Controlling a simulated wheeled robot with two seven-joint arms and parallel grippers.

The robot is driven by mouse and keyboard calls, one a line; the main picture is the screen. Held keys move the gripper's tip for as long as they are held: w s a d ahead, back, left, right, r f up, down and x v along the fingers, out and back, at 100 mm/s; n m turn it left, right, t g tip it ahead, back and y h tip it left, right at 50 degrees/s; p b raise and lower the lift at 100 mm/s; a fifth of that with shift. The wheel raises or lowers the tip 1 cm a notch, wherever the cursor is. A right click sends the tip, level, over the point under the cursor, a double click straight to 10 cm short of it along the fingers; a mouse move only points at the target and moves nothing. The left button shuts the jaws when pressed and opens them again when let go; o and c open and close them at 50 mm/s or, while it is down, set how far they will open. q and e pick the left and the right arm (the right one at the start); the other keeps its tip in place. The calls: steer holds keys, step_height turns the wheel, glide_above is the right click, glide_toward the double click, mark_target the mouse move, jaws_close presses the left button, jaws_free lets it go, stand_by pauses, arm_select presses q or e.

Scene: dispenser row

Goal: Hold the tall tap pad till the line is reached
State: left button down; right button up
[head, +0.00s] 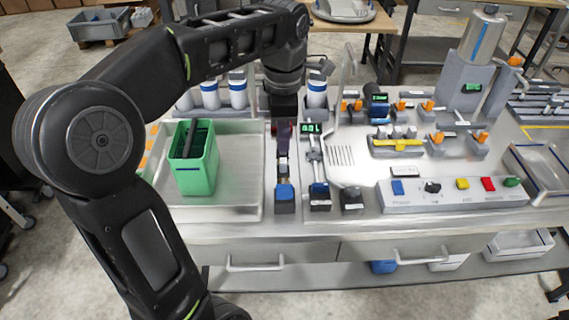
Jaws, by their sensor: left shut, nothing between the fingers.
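My left gripper (284,128) hangs from the wrist at the middle of the head view, pointing down over the dispenser row. It is shut and empty. A blue pad (285,192) on a dark block lies in front of it, nearer the table's front edge. A second blue pad (319,189) sits to its right, in line with a small green-lit display (310,128) that seems to read zero. I cannot tell which pad belongs to the tall tap. A green open container (194,172) stands on the left tray; its fill level and any line are not visible.
A metal tray (235,205) holds the green container. White bottles with blue bands (238,92) stand behind. A control panel (450,198) with coloured buttons and a tall metal cylinder (482,38) are on the right. A clear upright panel (346,75) rises behind the display.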

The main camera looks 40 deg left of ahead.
arm_select(q)
steer(key=b, duration=0.4)
glide_above(284, 190)
step_height(284, 190, down, 5)
step_height(284, 190, down, 9)
steer(key=shift+r+p, duration=0.1)
steer(key=shift+p, duration=0.7)
